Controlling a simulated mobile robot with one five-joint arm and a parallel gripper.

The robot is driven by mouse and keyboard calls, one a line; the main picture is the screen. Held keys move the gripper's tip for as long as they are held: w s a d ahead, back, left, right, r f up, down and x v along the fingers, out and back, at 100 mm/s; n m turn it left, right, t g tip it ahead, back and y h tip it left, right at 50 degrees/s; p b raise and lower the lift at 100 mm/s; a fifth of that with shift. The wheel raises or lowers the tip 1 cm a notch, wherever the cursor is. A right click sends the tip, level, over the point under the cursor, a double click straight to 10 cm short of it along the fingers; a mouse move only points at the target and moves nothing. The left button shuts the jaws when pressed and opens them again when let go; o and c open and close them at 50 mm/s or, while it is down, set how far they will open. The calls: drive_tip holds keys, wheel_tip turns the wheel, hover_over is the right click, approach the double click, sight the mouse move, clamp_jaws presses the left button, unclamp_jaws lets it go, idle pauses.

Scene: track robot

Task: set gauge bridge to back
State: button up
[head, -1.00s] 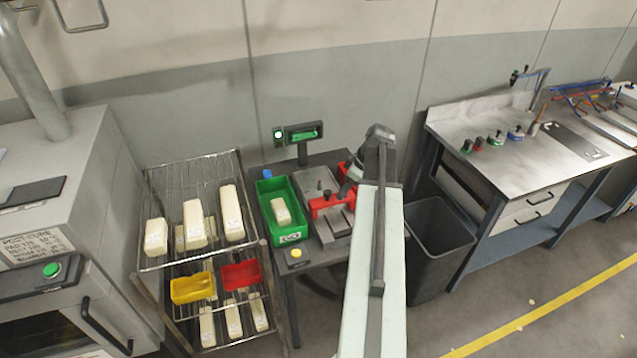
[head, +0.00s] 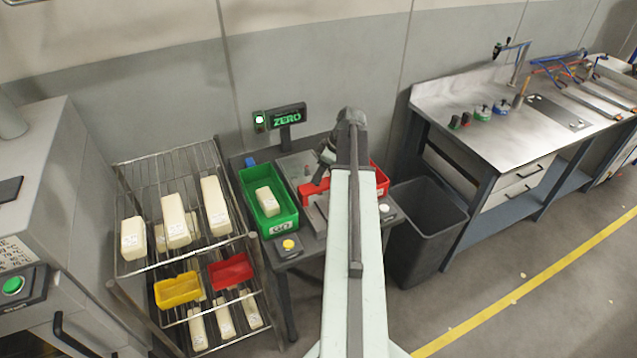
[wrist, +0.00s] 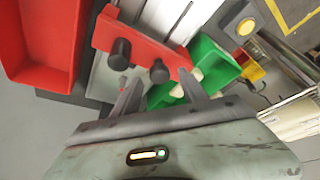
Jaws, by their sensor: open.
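The gauge bridge is a red bar with two black knobs (wrist: 140,50), across a pale metal gauge plate on the small table. In the head view the red bridge (head: 314,190) is partly hidden by my arm. My gripper (wrist: 162,92) is open in the wrist view. Its two fingers point toward the bridge, near the knobs, and nothing is between them. I cannot tell whether a finger touches the bridge. In the head view my gripper is mostly hidden behind my arm, above the gauge.
A green bin (head: 285,222) with a cream block stands left of the gauge; a red bin (head: 380,180) stands right. A display (head: 287,117) reads ZERO behind. A wire rack (head: 130,265) with cream blocks is at left, a dark waste bin (head: 428,235) at right.

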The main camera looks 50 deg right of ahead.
drive_tip(key=shift+x, duration=0.85)
drive_tip(key=shift+s+r, duration=0.1)
drive_tip(key=shift+r, duration=0.05)
clamp_jaws()
idle(0.6)
